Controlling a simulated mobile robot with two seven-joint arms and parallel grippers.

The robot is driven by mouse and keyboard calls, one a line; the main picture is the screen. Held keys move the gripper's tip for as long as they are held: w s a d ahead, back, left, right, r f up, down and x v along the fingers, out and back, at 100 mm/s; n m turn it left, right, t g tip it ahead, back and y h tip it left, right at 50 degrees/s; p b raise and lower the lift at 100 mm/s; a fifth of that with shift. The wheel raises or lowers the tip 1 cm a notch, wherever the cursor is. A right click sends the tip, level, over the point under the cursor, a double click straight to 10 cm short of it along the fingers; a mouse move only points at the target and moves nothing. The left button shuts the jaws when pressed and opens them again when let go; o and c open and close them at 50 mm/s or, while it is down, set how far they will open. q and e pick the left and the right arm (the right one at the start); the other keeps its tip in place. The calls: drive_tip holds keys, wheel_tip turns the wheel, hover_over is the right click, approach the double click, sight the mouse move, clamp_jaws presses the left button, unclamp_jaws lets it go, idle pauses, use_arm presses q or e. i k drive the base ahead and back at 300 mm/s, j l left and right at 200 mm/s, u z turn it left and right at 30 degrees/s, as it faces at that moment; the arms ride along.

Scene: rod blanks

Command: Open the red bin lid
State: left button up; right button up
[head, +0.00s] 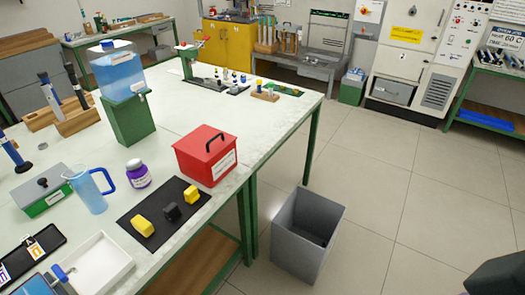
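The red bin (198,172) stands on the pale worktable (150,190) near its right edge. Its red lid (197,147) lies shut on top, with a black arched handle (215,143) standing up from it. A white label with small print is on the side facing me. The inside of the bin is hidden by the lid.
A black mat (168,231) with yellow and black blocks lies in front of the bin. A purple-labelled jar (138,174) and blue jug (90,190) stand left. A green stand (128,120) is behind. A grey open bin (305,235) stands on the floor, right.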

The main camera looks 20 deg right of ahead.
sight(205, 143)
drive_tip(key=i+u, duration=0.2)
drive_tip(key=i, duration=0.3)
drive_tip(key=i+u, duration=0.2)
drive_tip(key=i, duration=0.3)
drive_tip(key=i+l+u, duration=0.2)
drive_tip(key=i, duration=0.25)
